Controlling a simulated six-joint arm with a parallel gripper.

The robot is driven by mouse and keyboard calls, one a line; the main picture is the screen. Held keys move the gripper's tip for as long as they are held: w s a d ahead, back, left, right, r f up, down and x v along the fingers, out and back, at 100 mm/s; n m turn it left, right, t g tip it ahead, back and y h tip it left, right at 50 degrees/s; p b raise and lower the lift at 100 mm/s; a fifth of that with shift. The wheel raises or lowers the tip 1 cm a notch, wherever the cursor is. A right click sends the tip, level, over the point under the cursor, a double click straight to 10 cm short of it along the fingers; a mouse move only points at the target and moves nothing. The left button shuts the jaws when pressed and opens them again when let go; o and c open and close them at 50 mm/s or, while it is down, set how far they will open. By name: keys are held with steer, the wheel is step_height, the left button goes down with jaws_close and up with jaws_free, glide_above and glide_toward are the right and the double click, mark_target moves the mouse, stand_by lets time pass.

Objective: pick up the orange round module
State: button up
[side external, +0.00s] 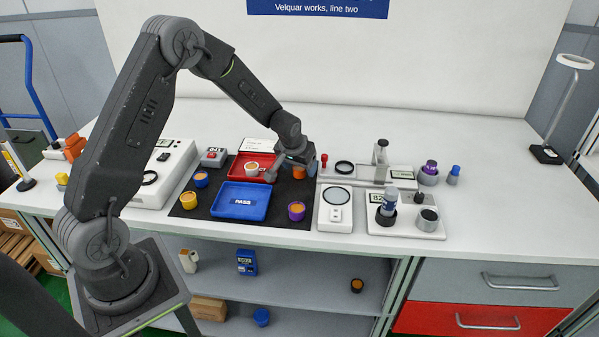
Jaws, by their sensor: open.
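The orange round module (299,173) stands on the dark mat at the right of the red tray, partly hidden by my gripper. My gripper (291,172) is open just above and beside it, one finger on the left near the red tray and one on the right. Whether the fingers touch the module cannot be told from this view. Other round modules stand nearby: a yellow-orange one (188,200), a blue one with an orange top (201,179), and a purple one with an orange top (296,210).
The blue PASS tray (240,214) lies in front. A white scale-like device (335,217) and a small press stand (380,160) are to the right. The table's far right is mostly clear.

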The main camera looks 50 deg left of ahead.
steer(key=shift+w+a+f, duration=0.1)
steer(key=shift+w+f, duration=0.05)
steer(key=shift+f, duration=0.2)
steer(key=shift+c, duration=0.2)
steer(key=c, duration=1)
steer(key=shift+o, duration=0.2)
steer(key=shift+r, duration=0.15)
